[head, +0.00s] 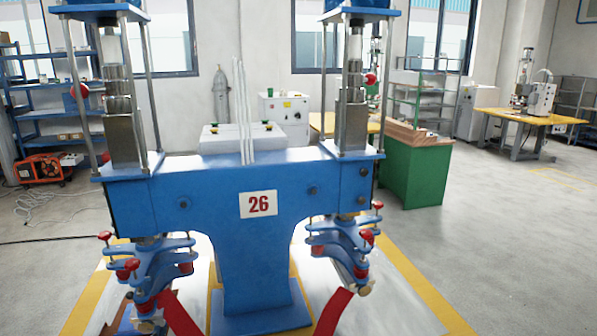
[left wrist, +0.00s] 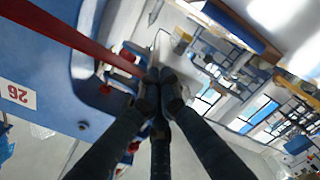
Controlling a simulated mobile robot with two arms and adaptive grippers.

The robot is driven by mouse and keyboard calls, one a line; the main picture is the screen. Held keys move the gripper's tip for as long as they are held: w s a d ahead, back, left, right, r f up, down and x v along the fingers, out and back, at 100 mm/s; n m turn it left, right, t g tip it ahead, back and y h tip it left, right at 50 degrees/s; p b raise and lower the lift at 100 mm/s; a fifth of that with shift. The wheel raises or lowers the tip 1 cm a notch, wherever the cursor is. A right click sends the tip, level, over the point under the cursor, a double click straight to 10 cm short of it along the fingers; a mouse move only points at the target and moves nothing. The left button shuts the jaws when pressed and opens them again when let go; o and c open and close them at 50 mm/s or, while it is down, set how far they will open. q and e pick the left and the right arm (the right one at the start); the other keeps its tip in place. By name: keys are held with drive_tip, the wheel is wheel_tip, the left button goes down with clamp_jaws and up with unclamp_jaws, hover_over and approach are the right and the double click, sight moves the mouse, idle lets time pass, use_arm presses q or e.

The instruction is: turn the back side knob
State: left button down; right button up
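The blue machine marked 26 (head: 229,205) fills the middle of the head view and stands upside down in the left wrist view (left wrist: 45,72). Red knobs show on its left column (head: 79,90), its right column (head: 370,79) and the clamps below (head: 367,236). Which one is the back side knob I cannot tell. In the left wrist view the dark fingers of my left gripper (left wrist: 160,77) meet at their tips, close to a red bar (left wrist: 75,38) and red knobs (left wrist: 105,87). I see nothing clearly held; contact is unclear. In the head view I cannot make out either gripper.
A white box (head: 238,142) with small knobs stands behind the machine. A green bench (head: 413,172) is behind it at right. Blue shelves (head: 60,120) and an orange unit (head: 42,168) stand at left. The grey floor at right is clear.

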use_arm(q)
drive_tip(key=shift+s+a+f+b, duration=0.1)
drive_tip(key=shift+a+f+b, duration=0.25)
drive_tip(key=shift+a, duration=0.7)
drive_tip(key=shift+r, duration=0.1)
drive_tip(key=s+d+f+p, duration=0.1)
drive_tip(key=s+d, duration=0.1)
drive_tip(key=s, duration=0.4)
drive_tip(key=shift+f+p, duration=0.2)
drive_tip(key=shift+p, duration=0.1)
drive_tip(key=shift+d, duration=0.1)
